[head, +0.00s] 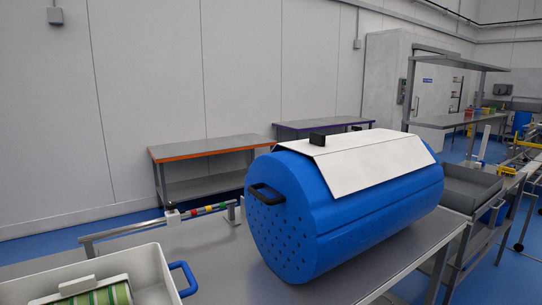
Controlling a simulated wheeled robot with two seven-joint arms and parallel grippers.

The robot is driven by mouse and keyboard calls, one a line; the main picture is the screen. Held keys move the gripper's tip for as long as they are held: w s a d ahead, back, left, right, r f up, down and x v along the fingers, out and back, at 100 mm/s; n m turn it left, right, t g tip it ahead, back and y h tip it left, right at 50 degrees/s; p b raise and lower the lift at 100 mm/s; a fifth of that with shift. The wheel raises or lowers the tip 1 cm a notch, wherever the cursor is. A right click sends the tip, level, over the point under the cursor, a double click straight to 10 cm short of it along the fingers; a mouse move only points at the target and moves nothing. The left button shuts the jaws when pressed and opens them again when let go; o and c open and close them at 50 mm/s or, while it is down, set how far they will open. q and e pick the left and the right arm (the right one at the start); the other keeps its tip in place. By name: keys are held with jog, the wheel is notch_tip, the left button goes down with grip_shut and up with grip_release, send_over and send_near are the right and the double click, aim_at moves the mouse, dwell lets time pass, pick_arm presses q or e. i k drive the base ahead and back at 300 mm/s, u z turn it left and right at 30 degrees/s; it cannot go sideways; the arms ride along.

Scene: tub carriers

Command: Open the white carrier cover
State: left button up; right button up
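The white carrier cover (372,162) lies closed over the top of a blue drum-shaped carrier (345,222). A black knob (317,139) stands on the cover's left end, and another small black piece shows at its far edge. A black handle (266,194) sits on the carrier's near end face, which has many small holes. The carrier rests on its side on a grey metal table (215,262). Neither of my grippers shows in the head view.
A white tub (152,262) with a blue handle (184,279) and a green striped item (97,296) stands at the lower left. A metal rail with coloured pieces (208,210) runs behind it. The table between tub and carrier is clear. A grey tray (468,188) stands at right.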

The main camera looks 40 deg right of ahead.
aim_at(348, 164)
jog(key=z, duration=0.05)
jog(key=k, duration=0.25)
jog(key=z, duration=2.1)
jog(key=k, duration=0.55)
jog(key=z, duration=0.6)
jog(key=i, duration=1.2)
jog(key=u, duration=0.6)
